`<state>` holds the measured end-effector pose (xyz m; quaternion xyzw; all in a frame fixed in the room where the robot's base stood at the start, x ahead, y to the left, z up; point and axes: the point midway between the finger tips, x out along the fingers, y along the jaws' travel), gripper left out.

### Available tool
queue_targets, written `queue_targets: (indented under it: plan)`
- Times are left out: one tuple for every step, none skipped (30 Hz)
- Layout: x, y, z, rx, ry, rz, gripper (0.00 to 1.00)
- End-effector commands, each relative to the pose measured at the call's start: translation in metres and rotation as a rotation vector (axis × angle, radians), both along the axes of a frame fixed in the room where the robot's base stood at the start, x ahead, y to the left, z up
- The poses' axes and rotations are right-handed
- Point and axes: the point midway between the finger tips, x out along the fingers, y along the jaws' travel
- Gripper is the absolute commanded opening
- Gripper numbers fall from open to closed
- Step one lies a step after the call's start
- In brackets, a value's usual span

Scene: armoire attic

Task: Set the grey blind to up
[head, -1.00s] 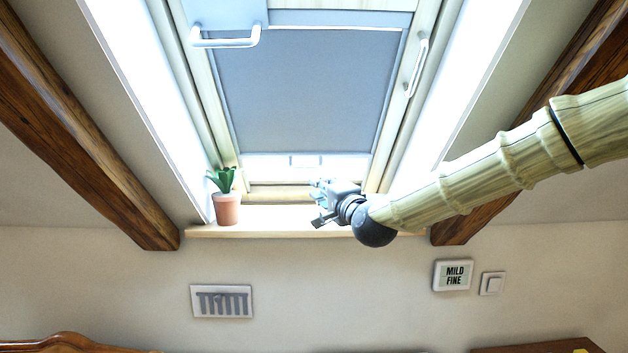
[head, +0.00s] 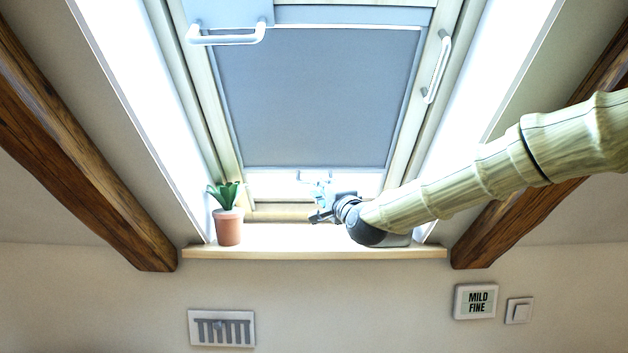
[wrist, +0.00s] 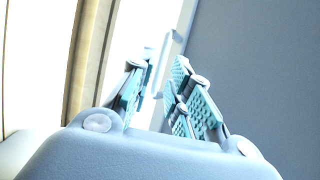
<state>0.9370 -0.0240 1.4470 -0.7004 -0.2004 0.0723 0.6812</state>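The grey blind (head: 315,95) hangs pulled down over most of the skylight, with a strip of bright glass below its lower edge. A small pale tab (head: 312,175) shows under that edge, just above my gripper (head: 318,202). My gripper is in front of the lower window, above the sill. In the wrist view, the blind (wrist: 260,65) fills the right side, and its pale edge bar with a small tab (wrist: 178,38) lies beyond the fingers. I cannot tell whether a fingertip touches the tab.
A potted plant (head: 228,225) stands on the left of the wooden sill (head: 300,253). White handles are at the upper left (head: 228,38) and right (head: 437,68) of the window. A vent (head: 222,328), a MILD FINE sign (head: 475,301) and a switch (head: 519,311) are on the wall below.

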Motion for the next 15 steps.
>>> queue_targets:
  plan:
    - [0.008,0.004,0.004,-0.002,-0.001,0.0,0.19]
    - [0.011,0.006,0.004,-0.002,-0.001,0.001,0.19]
    - [0.016,0.008,0.005,-0.002,-0.002,0.001,0.19]
    - [0.02,0.009,0.006,-0.002,-0.002,0.001,0.19]
    - [0.022,0.011,0.006,-0.001,-0.001,0.001,0.19]
    - [0.026,0.013,0.007,-0.002,-0.002,0.001,0.19]
    - [0.029,0.014,0.007,-0.002,-0.002,0.002,0.19]
    - [0.031,0.015,0.007,-0.002,-0.002,0.002,0.19]
    - [0.033,0.016,0.007,-0.002,-0.002,0.003,0.19]
    - [0.035,0.017,0.007,-0.002,-0.002,0.003,0.19]
    - [0.036,0.018,0.008,-0.001,-0.001,0.003,0.19]
    - [0.037,0.018,0.008,-0.001,-0.001,0.003,0.19]
    - [0.038,0.019,0.008,-0.001,-0.001,0.003,0.19]
    - [0.038,0.019,0.008,-0.001,-0.001,0.003,0.19]
    - [0.038,0.019,0.008,0.0,-0.001,0.003,0.19]
